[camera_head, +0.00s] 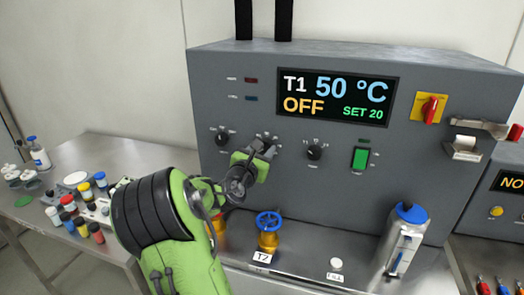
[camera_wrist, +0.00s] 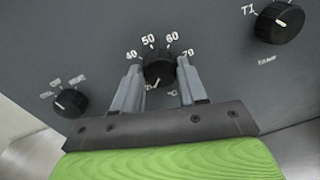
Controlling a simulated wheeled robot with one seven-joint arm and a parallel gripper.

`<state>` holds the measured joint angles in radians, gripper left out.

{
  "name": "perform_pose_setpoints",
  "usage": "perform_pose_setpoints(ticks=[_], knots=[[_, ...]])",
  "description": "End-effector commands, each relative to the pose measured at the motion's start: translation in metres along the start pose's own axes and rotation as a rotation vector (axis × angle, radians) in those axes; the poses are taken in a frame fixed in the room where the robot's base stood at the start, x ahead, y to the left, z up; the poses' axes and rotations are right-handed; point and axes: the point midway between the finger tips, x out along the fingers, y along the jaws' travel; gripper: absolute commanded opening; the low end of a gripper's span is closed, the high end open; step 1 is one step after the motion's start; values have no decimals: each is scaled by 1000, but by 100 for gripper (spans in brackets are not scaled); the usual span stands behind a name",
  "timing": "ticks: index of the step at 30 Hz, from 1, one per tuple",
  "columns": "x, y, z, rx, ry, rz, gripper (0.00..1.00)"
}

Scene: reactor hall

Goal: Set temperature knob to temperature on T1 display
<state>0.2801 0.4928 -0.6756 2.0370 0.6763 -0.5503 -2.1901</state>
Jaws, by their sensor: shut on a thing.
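The temperature knob (camera_wrist: 159,66) is a round black dial with a scale reading 40, 50, 60 and 70 around its top. It sits between the two grey fingers of my gripper (camera_wrist: 158,74), which is shut on it. A pale mark shows at the knob's lower left edge; its exact setting is hard to read. In the head view my gripper (camera_head: 262,149) is against the grey panel and mostly hides the knob. The T1 display (camera_head: 337,97) reads 50 °C, OFF and SET 20.
Another black knob (camera_head: 222,137) is to the left and one (camera_head: 314,151) to the right. A green switch (camera_head: 360,158) and a red-yellow switch (camera_head: 430,109) are further right. Below stand a blue-handled valve (camera_head: 268,222) and a silver flask (camera_head: 403,240). Bottles crowd the left table (camera_head: 110,150).

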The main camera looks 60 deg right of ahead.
Motion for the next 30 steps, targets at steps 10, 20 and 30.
perform_pose_setpoints(ticks=[10,20,30], knots=[[0,0,0,100,7,-2,12],[0,-2,0,375,27,-7,12],[0,-2,0,700,51,-10,12]])
